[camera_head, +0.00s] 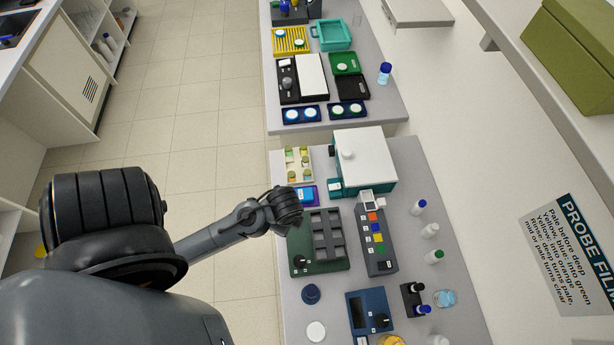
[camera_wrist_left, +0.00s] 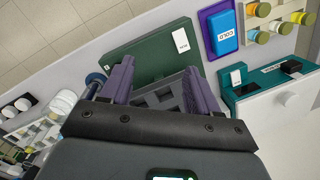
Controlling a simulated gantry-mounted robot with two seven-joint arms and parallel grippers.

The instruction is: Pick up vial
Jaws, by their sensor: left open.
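My left gripper (camera_head: 290,208) is over the left side of the bench, nearer than the rack, by the green tray unit. In the left wrist view its two purple fingers (camera_wrist_left: 160,82) are spread apart, with nothing seen between them but the green unit's grey slots beneath. Which vial is meant cannot be told. My right gripper is in neither view.
A green unit with grey slots (camera_head: 301,253) lies below the gripper. A blue COLD pad (camera_wrist_left: 224,30) lies between it and the rack. A teal box with a white lid (camera_head: 365,158) stands right of the rack. White bottles (camera_head: 430,230) stand at the bench's right.

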